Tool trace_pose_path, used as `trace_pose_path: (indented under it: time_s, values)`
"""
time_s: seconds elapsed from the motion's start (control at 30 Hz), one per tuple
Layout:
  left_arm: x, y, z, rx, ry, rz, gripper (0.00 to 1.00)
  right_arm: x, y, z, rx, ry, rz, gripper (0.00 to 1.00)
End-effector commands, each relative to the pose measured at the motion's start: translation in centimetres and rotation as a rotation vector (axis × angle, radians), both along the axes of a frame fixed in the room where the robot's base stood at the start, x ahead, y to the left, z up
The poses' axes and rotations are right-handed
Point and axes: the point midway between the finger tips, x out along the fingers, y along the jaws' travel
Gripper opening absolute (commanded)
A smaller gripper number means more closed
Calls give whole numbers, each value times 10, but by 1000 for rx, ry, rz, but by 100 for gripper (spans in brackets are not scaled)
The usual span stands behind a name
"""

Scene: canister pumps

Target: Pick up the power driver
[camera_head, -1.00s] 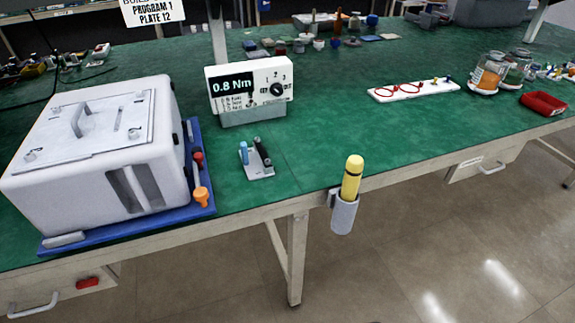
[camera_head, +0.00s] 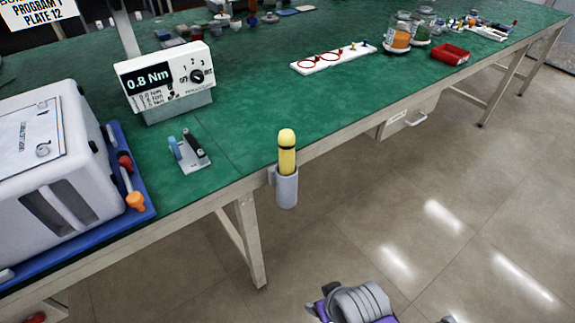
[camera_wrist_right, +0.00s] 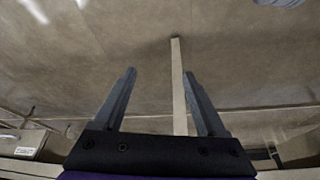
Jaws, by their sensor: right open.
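The power driver appears to be the yellow, round-topped tool (camera_head: 287,152) standing upright in a grey cup holder (camera_head: 286,190) on the front edge of the bench. Its lower part is hidden inside the holder. My right gripper (camera_wrist_right: 160,74) shows in the right wrist view, open, with nothing between its two grey fingers and bare floor behind them. In the head view a purple and grey part of my own arm (camera_head: 358,302) shows at the bottom, below and right of the holder and apart from it. My left gripper is not in view.
A 0.8 Nm controller box (camera_head: 168,82) and a small stand (camera_head: 190,155) with blue and black pieces are left of the holder. A white machine (camera_head: 45,180) sits on a blue base farther left. Green bench top (camera_head: 330,105) is clear behind the holder.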

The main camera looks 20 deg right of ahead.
Motion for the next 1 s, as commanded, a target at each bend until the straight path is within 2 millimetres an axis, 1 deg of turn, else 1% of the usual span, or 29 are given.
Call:
trace_pose_path:
  time_s: [0.07,0.13,0.17,0.23,0.27,0.3,0.37,0.4,0.5,0.6,0.7,0.8,0.87,1.0]
  values:
    - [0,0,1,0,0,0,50,6,3,2,7,-20,9,80]
    - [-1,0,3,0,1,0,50,21,10,7,27,-75,33,80]
    - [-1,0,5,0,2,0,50,31,14,12,40,-114,48,80]
    - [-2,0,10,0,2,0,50,63,27,28,72,-242,87,80]
    - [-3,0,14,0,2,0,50,79,32,38,86,-310,102,80]
    - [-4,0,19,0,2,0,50,100,38,53,100,-408,118,80]
    - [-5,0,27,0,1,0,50,130,44,80,109,-562,127,80]
    - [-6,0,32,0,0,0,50,148,45,98,106,-663,121,80]
    - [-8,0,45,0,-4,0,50,180,37,141,70,-885,73,80]
    - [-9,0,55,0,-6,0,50,198,21,173,15,-1044,1,80]
    - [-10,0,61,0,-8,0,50,204,7,191,-36,-1137,-65,80]
    - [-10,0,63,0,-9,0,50,207,-3,199,-69,-1181,-105,80]
    - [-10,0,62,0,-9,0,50,212,-6,200,-78,-1191,-115,80]
    - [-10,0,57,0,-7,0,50,235,-10,198,-81,-1192,-117,80]
